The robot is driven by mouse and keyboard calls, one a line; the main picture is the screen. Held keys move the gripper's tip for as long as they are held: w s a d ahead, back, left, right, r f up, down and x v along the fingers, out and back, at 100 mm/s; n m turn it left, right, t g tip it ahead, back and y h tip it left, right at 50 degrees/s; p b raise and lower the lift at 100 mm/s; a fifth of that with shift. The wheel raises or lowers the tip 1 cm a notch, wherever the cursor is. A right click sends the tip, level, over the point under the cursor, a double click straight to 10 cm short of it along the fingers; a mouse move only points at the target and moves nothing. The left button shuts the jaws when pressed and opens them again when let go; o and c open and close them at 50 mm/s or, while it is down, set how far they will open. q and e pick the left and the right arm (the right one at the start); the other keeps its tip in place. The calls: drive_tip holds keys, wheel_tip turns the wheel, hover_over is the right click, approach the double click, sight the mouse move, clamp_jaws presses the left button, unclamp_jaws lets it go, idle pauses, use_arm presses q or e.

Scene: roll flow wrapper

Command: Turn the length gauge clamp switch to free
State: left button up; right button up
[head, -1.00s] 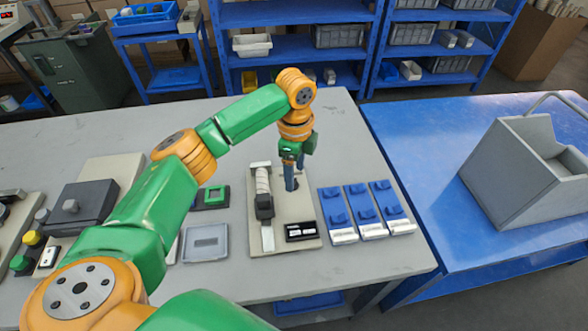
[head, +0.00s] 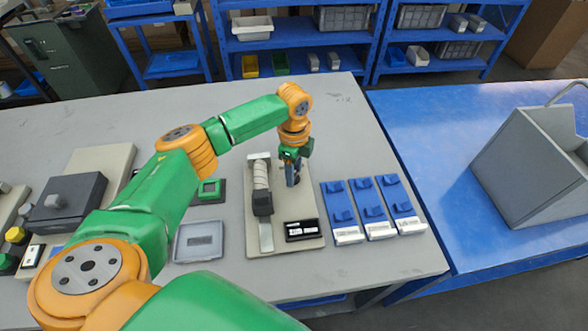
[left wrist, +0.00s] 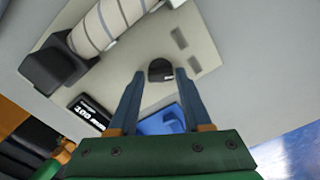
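The length gauge is a beige base plate (head: 284,243) on the grey table, with a pale ribbed roll (head: 261,178), a black clamp block (head: 263,203) and a black display box (head: 302,230). My left gripper (head: 292,183) points down over the plate's right side. In the left wrist view, a small black rounded knob (left wrist: 160,70), which looks like the clamp switch, sits on the plate at the fingertips of my left gripper (left wrist: 160,76). The fingers are apart, one on each side of the knob; I cannot tell whether they touch it. The knob's setting is unreadable. My right gripper is not in view.
Several blue holders (head: 372,210) stand just right of the plate. A shallow grey tray (head: 199,242) and a green-framed block (head: 209,190) lie to its left. A blue table (head: 430,130) with a grey bin (head: 525,165) is at right. The table behind the gauge is clear.

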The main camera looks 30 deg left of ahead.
use_arm(q)
clamp_jaws()
drive_tip(key=shift+r+n+p, duration=0.15)
drive_tip(key=shift+n+p, duration=0.35)
drive_tip(key=shift+p, duration=0.3)
drive_tip(key=n+p, duration=0.6)
drive_tip(key=shift+n, duration=0.4)
drive_tip(key=shift+f+n+p, duration=0.2)
drive_tip(key=shift+n+p, duration=0.7)
drive_tip(key=shift+n, duration=1.1)
drive_tip(key=shift+o, duration=2.4)
unclamp_jaws()
